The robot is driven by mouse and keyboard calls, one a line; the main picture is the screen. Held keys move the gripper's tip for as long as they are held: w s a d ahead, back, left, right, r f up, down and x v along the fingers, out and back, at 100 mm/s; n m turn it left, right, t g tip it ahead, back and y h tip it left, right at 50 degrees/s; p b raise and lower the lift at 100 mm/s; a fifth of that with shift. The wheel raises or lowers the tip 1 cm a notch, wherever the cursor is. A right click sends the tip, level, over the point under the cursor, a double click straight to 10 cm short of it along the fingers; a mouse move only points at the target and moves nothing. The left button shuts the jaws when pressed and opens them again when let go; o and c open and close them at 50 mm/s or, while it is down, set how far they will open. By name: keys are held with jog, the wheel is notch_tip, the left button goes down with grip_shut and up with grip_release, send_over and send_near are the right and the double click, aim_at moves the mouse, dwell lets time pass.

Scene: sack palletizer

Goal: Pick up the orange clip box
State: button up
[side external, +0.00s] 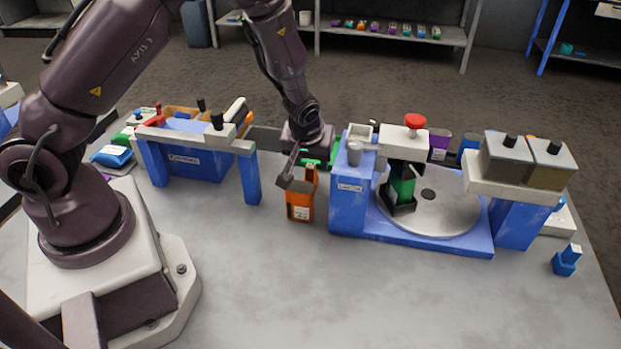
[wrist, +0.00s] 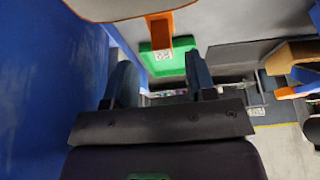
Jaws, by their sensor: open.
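The orange clip box (side external: 300,206), with a white label and a raised orange part on top, stands upright on the grey table left of the blue labelled station. My gripper (side external: 298,178) points down at its top. One dark finger shows beside the raised part; the other is hard to make out. In the wrist view my gripper (wrist: 160,75) has its two fingers apart, with nothing visibly held between them. An orange strip (wrist: 159,32) with an orange-edged shape shows at the top of that view, ahead of the fingers. Whether a finger touches the box cannot be told.
The blue station (side external: 350,195) with a round turntable (side external: 440,215) stands close on the right. A blue-legged rack (side external: 250,175) stands left. A green object (wrist: 180,58) lies beyond the fingers. A small blue piece (side external: 566,260) sits far right. The front table is clear.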

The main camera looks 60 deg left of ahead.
aim_at(310, 166)
jog(key=x, duration=0.3)
jog(key=shift+s+a+f, duration=0.15)
jog(key=shift+f, duration=0.2)
grip_shut()
